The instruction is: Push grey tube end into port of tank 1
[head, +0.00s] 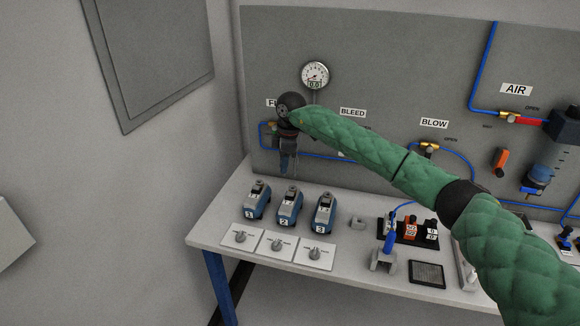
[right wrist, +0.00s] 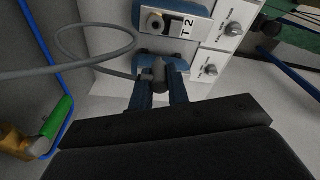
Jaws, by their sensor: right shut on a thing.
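My right gripper (head: 288,163) hangs fingers-down at the back left of the bench, in front of the panel. In the right wrist view its blue fingers (right wrist: 158,92) are shut on the grey tube end (right wrist: 159,72), and the grey tube (right wrist: 95,68) loops to the left. Three blue tanks stand on the bench: tank 1 (head: 256,203) leftmost, tank 2 (head: 289,208) and tank 3 (head: 323,217). In the head view the gripper is behind and above them. The wrist view shows tank 2 (right wrist: 172,22); a blue tank behind the fingers is partly hidden. Tank 1's port cannot be made out.
White plates with knobs (head: 240,239) lie in front of the tanks. The panel (head: 390,60) behind carries a gauge (head: 315,75), blue lines and valves. A small stand (head: 383,260) and a dark tray (head: 427,274) are right of the tanks. The bench's left end is clear.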

